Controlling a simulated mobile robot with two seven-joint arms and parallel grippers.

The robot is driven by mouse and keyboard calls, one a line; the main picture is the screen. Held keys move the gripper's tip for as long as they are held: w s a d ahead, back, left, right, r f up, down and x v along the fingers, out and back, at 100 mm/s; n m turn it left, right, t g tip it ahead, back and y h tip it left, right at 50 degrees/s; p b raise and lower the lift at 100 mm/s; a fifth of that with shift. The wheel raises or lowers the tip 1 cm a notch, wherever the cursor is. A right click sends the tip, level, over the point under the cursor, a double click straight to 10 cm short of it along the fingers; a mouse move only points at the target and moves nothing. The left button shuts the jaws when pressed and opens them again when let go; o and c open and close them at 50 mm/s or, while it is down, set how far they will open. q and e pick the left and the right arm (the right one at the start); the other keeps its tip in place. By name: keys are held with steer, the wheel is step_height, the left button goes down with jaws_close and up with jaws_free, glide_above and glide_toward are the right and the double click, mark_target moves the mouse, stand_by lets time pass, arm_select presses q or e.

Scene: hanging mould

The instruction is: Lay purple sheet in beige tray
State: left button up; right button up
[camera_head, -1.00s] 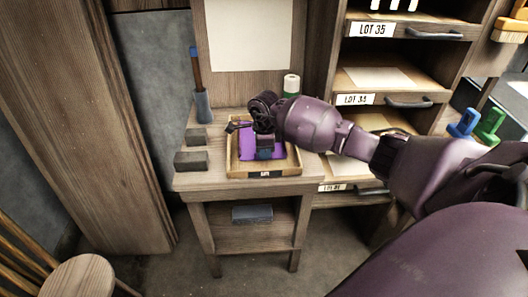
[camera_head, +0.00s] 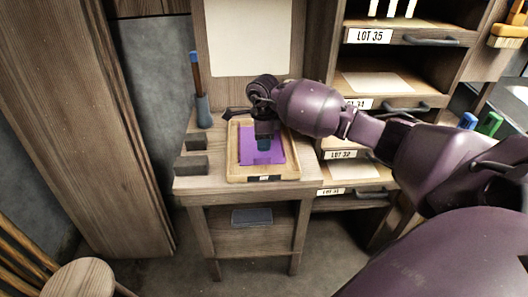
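The beige tray (camera_head: 234,172) is on the small wooden table. The purple sheet (camera_head: 247,155) lies inside the tray and looks mostly flat, with bare tray floor around its edges. My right gripper (camera_head: 264,144) points down over the middle of the sheet, at or very near its surface. Its dark teal fingertips and my wrist hide part of the sheet and the tray's back edge. I cannot tell whether the fingers are open or pinch the sheet. My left gripper is not in view.
Two dark blocks (camera_head: 190,166) and a holder with a brown-and-blue handled tool (camera_head: 201,108) stand left of the tray. A shelf of labelled drawers (camera_head: 410,100) is to the right. A grey-blue block (camera_head: 252,216) lies on the table's lower shelf. A stool (camera_head: 80,277) is at front left.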

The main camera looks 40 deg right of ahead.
step_height(320, 180, up, 6)
steer(key=s+a+f+m+t+y, duration=0.1)
steer(key=s+a+f+m+y, duration=0.3)
steer(key=a, duration=0.3)
steer(key=s+a+f+m+t+y, duration=0.2)
steer(key=s+a+y, duration=0.2)
steer(key=a+y, duration=0.3)
steer(key=s+a+f+m+t+y, duration=0.1)
steer(key=s+a+f+m+y, duration=0.25)
steer(key=a, duration=0.45)
steer(key=s+d+f+n+t+h, duration=0.2)
steer(key=s+n, duration=0.4)
steer(key=n, duration=0.5)
steer(key=s+d+f+n+t+h, duration=0.2)
steer(key=s+d+f+n+h, duration=0.3)
steer(key=n, duration=0.7)
steer(key=s+d+f+n+t+h, duration=0.3)
steer(key=s+f+n+h, duration=0.3)
steer(key=n, duration=0.6)
steer(key=s+h, duration=0.1)
steer(key=s, duration=0.1)
steer(key=shift+s+d+f, duration=0.25)
steer(key=shift+s+f, duration=0.05)
steer(key=shift+s, duration=0.1)
